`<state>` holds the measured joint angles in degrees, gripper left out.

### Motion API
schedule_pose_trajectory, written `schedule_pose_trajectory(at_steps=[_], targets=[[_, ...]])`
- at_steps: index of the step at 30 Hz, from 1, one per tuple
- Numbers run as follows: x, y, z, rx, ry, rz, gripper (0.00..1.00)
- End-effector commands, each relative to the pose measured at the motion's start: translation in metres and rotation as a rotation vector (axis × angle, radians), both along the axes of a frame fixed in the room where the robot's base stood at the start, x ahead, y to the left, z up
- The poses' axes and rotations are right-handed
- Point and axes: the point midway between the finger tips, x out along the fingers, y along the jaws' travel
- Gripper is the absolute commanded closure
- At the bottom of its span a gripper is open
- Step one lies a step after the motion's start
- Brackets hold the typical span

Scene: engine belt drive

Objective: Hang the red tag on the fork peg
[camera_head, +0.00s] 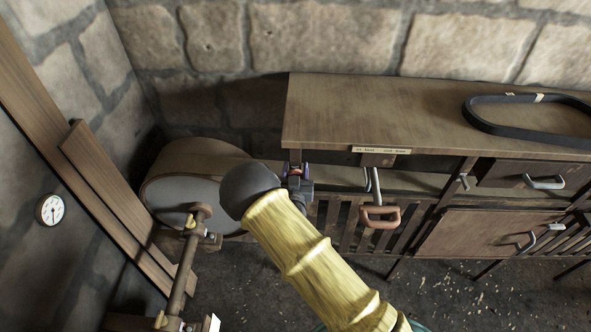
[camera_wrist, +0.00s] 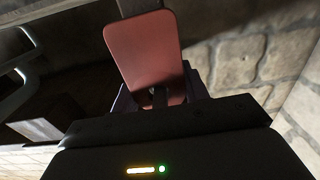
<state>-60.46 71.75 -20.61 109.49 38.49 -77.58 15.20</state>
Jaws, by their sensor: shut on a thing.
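The red tag (camera_wrist: 145,45) is a flat plate with rounded corners, large in the wrist view. My gripper (camera_wrist: 158,95) is shut on its lower end, around a dark slot or hole there. A dark bar (camera_wrist: 140,7) shows at the tag's top edge; I cannot tell whether it touches the tag or is the fork peg. In the head view my gripper (camera_head: 297,180) is small and partly hidden by my arm, just below the workbench's front left corner. Only a trace of red shows there. I cannot make out the fork peg with certainty.
The wooden workbench (camera_head: 350,110) carries a black belt (camera_head: 475,118) at right. A large drum (camera_head: 180,190) and pipe valve (camera_head: 190,240) stand left.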

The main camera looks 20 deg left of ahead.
Motion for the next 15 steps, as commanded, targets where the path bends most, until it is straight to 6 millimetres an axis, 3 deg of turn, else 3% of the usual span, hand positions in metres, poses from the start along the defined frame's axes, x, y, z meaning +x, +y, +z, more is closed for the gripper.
schedule_pose_trajectory(at_steps=[2,3,6,15], targets=[[-0.0006,0.0011,0.0,0.0,0.0,0.002,0.77],[-0.0007,0.0013,0.0,0.0,0.0,0.002,0.47],[-0.0007,0.0014,0.0,0.0,0.0,0.002,0.3],[-0.001,0.0005,-0.0002,0.0,0.0,0.001,0.3]])
